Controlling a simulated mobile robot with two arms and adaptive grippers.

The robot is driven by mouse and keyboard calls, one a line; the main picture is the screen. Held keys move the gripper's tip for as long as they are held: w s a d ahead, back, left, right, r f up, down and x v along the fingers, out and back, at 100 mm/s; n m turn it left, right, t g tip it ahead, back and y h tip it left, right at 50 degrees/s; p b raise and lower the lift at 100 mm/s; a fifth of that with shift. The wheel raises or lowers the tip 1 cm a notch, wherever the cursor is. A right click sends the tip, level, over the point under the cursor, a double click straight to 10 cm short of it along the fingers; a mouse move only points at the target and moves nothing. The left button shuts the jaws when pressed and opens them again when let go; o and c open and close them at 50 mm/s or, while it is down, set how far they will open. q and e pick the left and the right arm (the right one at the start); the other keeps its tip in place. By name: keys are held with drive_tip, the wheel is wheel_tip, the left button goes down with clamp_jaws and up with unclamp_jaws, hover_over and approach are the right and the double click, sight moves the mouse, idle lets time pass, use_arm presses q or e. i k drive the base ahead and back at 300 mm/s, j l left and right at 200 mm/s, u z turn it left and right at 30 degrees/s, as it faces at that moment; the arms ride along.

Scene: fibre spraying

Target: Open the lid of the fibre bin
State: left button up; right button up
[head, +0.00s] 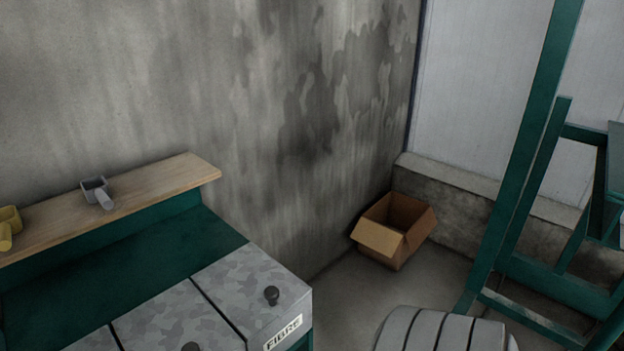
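The fibre bin's lid (240,286) is a mottled grey metal panel at the lower middle of the head view. It lies flat and shut. A dark round knob (271,295) stands near its right corner. A white label reading FIBRE (283,333) is on the front face below the lid, cut by the bottom edge. Neither of my grippers shows in the view. The inside of the bin is hidden under the lid.
A second grey lid (165,318) with its own knob lies left of the fibre lid. A wooden shelf (140,202) behind holds a grey scoop (96,190) and a yellow scoop (9,226). An open cardboard box (383,243) sits on the floor. A green frame (528,150) stands right.

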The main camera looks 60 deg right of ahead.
sight(251, 290)
drive_tip(key=z, duration=1.45)
drive_tip(key=i+j+z, duration=0.2)
drive_tip(key=k+l, duration=0.05)
